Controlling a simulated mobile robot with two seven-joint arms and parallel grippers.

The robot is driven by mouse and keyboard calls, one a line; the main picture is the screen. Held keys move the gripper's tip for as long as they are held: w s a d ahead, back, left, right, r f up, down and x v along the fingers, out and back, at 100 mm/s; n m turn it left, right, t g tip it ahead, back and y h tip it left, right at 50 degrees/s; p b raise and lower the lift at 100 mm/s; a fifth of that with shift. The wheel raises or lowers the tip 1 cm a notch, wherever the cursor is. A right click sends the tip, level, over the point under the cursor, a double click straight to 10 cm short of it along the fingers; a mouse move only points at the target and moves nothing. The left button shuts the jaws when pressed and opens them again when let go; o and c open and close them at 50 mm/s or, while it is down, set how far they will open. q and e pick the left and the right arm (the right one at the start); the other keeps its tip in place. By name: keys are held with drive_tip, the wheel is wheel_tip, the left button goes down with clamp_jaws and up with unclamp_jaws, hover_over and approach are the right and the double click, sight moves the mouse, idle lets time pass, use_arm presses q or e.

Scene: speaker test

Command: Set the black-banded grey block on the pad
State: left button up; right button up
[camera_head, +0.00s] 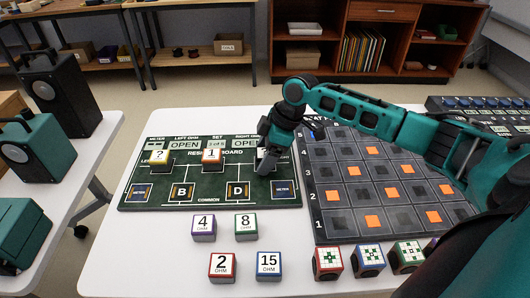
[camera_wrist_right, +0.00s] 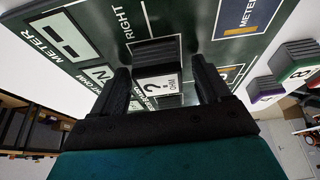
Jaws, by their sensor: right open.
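A grey block (camera_wrist_right: 158,88) with a white "? OHM" face and a dark band sits at the right upper slot of the green resistor board (camera_head: 213,191), by the word RIGHT in the wrist view. In the head view my right gripper (camera_head: 268,150) mostly hides this block. In the wrist view the right gripper (camera_wrist_right: 162,92) is open, with one finger on each side of the block. A gap between fingers and block is hard to judge. The pad under the block is hidden. My left gripper is in neither view.
A "?" block (camera_head: 160,160) and a "1" block (camera_head: 211,156) stand on the board. Loose blocks marked 4 (camera_head: 204,228), 8 (camera_head: 246,227), 2 (camera_head: 223,267) and 15 (camera_head: 269,266) stand in front. A grid board (camera_head: 332,222) lies right, with patterned blocks (camera_head: 368,260) before it.

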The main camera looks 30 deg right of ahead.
drive_tip(key=shift+r, duration=0.1)
drive_tip(key=p+v, duration=0.2)
drive_tip(key=v, duration=1)
drive_tip(key=shift+s, duration=0.1)
